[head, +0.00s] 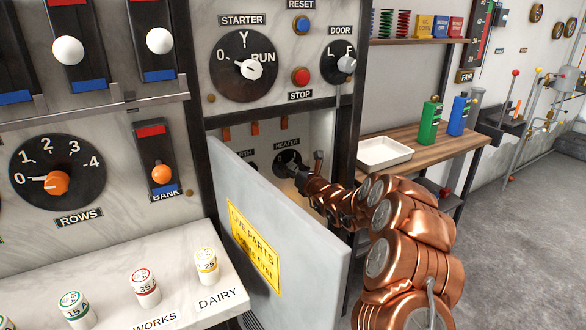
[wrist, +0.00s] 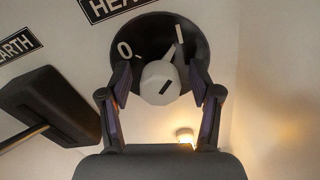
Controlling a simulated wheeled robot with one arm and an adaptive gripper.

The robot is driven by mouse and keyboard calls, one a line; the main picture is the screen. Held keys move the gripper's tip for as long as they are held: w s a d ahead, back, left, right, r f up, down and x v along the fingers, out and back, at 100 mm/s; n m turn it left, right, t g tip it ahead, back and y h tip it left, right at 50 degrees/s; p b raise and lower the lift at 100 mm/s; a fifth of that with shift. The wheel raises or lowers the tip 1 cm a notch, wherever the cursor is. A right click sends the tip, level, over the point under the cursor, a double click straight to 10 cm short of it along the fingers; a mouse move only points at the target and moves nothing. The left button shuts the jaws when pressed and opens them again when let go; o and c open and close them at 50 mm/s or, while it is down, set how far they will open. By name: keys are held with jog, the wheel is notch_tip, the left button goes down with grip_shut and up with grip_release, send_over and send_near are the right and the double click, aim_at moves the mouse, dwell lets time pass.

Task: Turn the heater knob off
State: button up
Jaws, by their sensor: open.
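The heater dial (head: 284,160) is a black disc inside the open cabinet, under a HEATER label (head: 287,143). In the wrist view the dial (wrist: 150,32) bears a 0 at left and an I at right. Its pale round knob (wrist: 161,84) has its pointer toward the I. My gripper (wrist: 160,76) is open, with one dark finger on each side of the knob. I cannot tell whether either finger touches it. In the head view my gripper (head: 306,178) is small and partly covers the dial's lower right.
An open grey cabinet door with a yellow warning sign (head: 253,250) stands left of my arm. A dark lever handle (wrist: 48,105) is left of the gripper, near the EARTH label (wrist: 18,43). A small lamp (wrist: 185,136) glows below. Cabinet posts flank the opening.

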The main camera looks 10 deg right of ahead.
jog(key=shift+c, duration=0.3)
jog(key=c, duration=1.1)
jog(key=shift+r, duration=0.15)
